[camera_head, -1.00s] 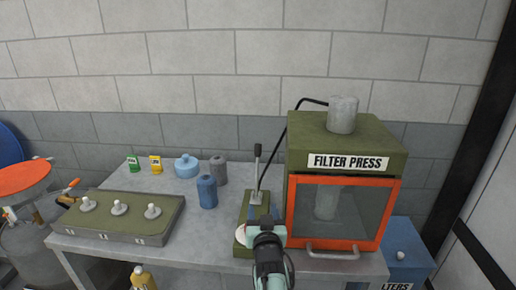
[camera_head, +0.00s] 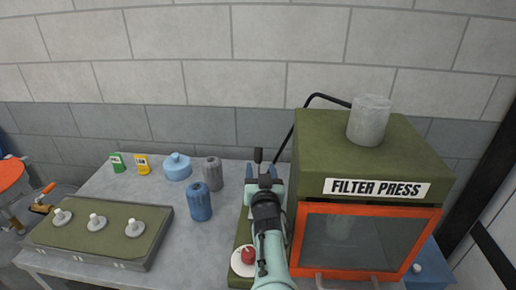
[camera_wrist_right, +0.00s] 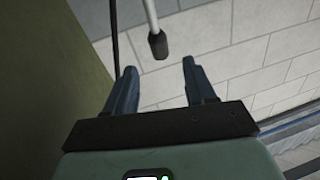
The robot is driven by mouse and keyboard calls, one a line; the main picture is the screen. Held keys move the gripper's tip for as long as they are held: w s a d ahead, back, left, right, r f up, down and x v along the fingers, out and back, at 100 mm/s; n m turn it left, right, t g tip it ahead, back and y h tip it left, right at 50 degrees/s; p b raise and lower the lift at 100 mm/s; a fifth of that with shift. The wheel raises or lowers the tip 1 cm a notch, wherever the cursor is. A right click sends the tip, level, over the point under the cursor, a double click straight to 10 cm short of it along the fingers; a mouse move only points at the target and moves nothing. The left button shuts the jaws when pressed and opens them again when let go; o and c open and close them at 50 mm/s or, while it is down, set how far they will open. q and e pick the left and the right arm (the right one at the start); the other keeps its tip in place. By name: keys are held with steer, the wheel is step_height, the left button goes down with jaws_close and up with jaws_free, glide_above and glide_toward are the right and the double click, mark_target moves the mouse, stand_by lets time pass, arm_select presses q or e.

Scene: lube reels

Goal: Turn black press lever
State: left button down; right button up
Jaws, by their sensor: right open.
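The black press lever (camera_head: 258,155) stands upright on the green base plate (camera_head: 241,268) beside the filter press (camera_head: 360,150). In the right wrist view the lever's black knob (camera_wrist_right: 158,46) on a grey rod shows beyond the gap between the blue fingers of my right gripper (camera_wrist_right: 158,75). The jaws are open and nothing is between the fingertips. My left gripper is not in view.
A red button on a white disc (camera_head: 246,257) is left of my arm. Blue (camera_head: 200,202) and grey (camera_head: 212,173) filters stand left of the lever. A black cable (camera_head: 285,145) runs behind the lever.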

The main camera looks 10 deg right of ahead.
mark_target(259, 155)
steer(key=w+p, duration=0.1)
steer(key=w, duration=0.2)
steer(key=w+p, duration=0.1)
steer(key=w, duration=0.2)
steer(key=w+d+p, duration=0.1)
steer(key=w, duration=0.2)
steer(key=shift+w+r, duration=0.15)
steer(key=shift+w, duration=0.1)
steer(key=shift+w+d+f, duration=0.1)
steer(key=shift+w+f, duration=0.1)
steer(key=shift+w, duration=0.55)
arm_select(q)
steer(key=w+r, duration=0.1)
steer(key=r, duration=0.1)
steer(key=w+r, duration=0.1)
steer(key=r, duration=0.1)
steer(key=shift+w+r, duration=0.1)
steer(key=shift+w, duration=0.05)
arm_select(e)
steer(key=shift+c, duration=0.4)
jaws_close()
